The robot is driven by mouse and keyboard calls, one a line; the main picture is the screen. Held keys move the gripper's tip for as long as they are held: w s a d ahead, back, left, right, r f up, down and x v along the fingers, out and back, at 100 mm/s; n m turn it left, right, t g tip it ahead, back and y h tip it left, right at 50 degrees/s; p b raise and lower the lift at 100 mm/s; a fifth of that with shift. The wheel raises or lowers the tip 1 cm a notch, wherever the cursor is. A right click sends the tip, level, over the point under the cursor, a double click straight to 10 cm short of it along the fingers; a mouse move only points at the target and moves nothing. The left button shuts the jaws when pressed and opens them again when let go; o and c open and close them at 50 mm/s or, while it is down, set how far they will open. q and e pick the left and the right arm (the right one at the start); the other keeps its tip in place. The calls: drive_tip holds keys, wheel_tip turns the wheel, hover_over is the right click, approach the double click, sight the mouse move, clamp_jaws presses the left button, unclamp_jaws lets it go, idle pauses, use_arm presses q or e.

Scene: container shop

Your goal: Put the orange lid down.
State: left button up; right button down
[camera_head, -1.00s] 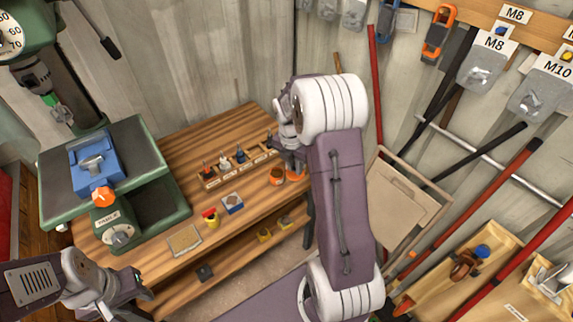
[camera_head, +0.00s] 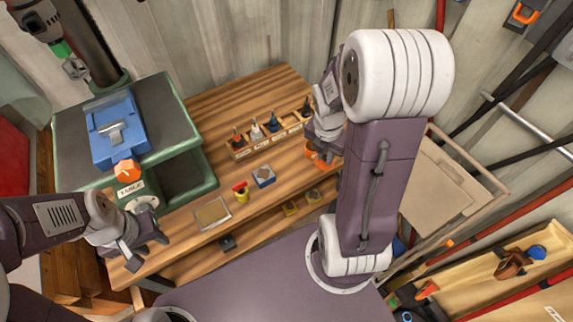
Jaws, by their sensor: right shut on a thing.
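My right gripper (camera_head: 322,154) is at the right end of the wooden workbench (camera_head: 225,120), pointing down and shut on the orange lid (camera_head: 312,151). Only a small part of the orange shows around the fingers. The arm and wrist hide the rest, and I cannot tell whether the lid touches the bench top. My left gripper (camera_head: 146,250) is at the lower left, in front of the bench edge, with its fingers apart and nothing between them.
A wooden rack (camera_head: 268,140) with several small tools stands behind. A green drill press (camera_head: 180,170) with a blue vise (camera_head: 116,128) stands left.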

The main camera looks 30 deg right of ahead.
drive_tip(key=b, duration=0.2)
hover_over(289, 166)
drive_tip(key=f, duration=0.7)
drive_tip(key=shift+s+a, duration=0.2)
drive_tip(key=shift+s, duration=0.15)
drive_tip(key=shift+w+a, duration=0.1)
drive_tip(key=shift+w, duration=0.05)
drive_tip(key=shift+f+b, duration=0.45)
drive_tip(key=shift+f, duration=1.6)
drive_tip(key=shift+f, duration=0.1)
drive_tip(key=c, duration=1.3)
unclamp_jaws()
drive_tip(key=shift+c, duration=0.2)
